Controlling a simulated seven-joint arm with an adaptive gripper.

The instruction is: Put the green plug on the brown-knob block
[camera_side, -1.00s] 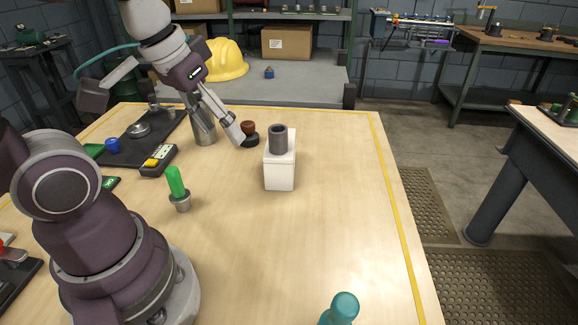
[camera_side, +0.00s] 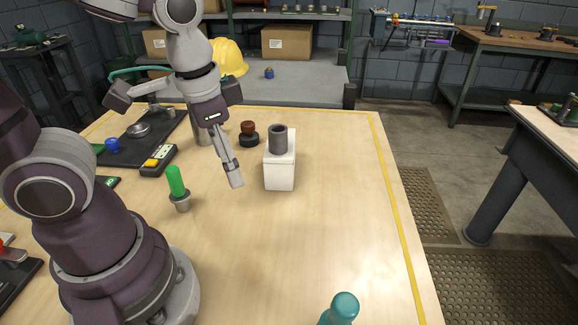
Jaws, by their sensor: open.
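The green plug (camera_side: 175,182), a bright green upright peg on a grey metal base (camera_side: 181,203), stands on the table left of centre. The brown-knob block (camera_side: 248,128) shows a brown knob on a round black base and stands farther back, behind and left of a white block. My gripper (camera_side: 235,181) is open and empty, pointing down between the green plug and the white block. It touches neither as far as I can see. Its fingers overlap from this side, so the gap between them is hard to see.
The white block (camera_side: 280,176) carries a dark grey hollow cylinder (camera_side: 278,139). A black tray (camera_side: 158,130), a yellow-buttoned box (camera_side: 158,161) and a metal cylinder (camera_side: 203,136) stand at the back left. A teal-topped object (camera_side: 342,307) stands at the front. The table's right side is clear.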

